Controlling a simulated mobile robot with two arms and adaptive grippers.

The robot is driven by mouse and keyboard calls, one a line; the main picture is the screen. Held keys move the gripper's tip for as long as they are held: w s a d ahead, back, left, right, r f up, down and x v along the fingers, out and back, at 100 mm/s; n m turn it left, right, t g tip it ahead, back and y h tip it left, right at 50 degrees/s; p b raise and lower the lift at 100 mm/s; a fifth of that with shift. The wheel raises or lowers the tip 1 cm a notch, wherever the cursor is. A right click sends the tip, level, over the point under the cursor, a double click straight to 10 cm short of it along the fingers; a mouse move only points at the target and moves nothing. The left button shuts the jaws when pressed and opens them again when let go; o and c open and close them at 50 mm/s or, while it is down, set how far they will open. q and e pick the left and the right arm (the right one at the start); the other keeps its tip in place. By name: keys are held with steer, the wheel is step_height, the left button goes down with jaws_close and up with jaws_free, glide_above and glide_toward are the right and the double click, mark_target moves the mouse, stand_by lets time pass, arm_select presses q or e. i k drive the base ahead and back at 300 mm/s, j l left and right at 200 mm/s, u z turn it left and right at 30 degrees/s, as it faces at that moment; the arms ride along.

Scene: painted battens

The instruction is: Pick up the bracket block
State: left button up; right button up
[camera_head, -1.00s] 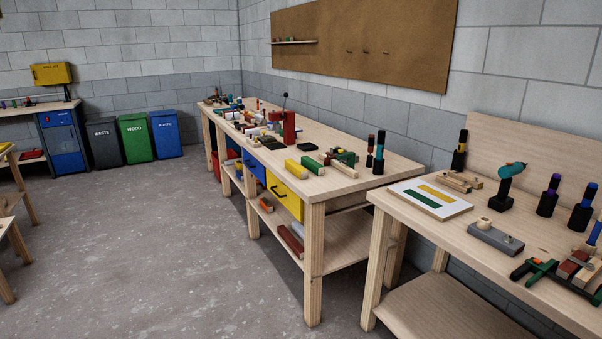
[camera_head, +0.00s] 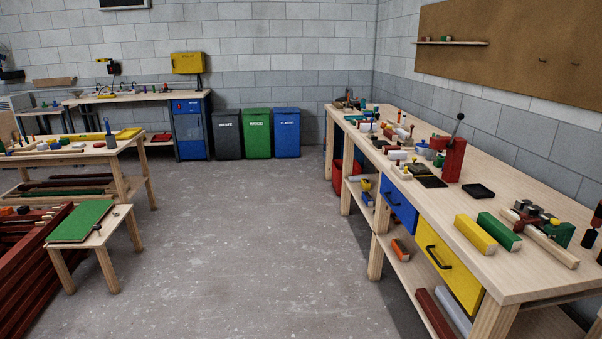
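I cannot tell which of the small pieces in view is the bracket block. Many small blocks and tools lie on the long wooden workbench (camera_head: 540,270) at the right. Near its front end are a yellow block (camera_head: 475,234), a green block (camera_head: 499,231) and a pale wooden batten (camera_head: 549,246). Dark and grey small parts (camera_head: 531,211) sit just behind the batten. Farther back stands a red upright piece with a black lever (camera_head: 453,160). Neither of my grippers is in view.
Open concrete floor (camera_head: 240,250) lies in the middle. A small stool with a green top (camera_head: 82,221) and a table (camera_head: 70,155) stand at the left. Grey, green (camera_head: 257,133) and blue bins stand by the back wall beside a blue cabinet (camera_head: 188,129).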

mark_target(370, 202)
steer(key=i+u, duration=0.1)
steer(key=i, duration=2.25)
steer(key=i+z, duration=0.1)
steer(key=i, duration=0.6)
steer(key=i+j+z, duration=0.1)
steer(key=i, duration=0.6)
steer(key=i+j+z, duration=0.1)
steer(key=i, duration=0.6)
steer(key=j, duration=0.1)
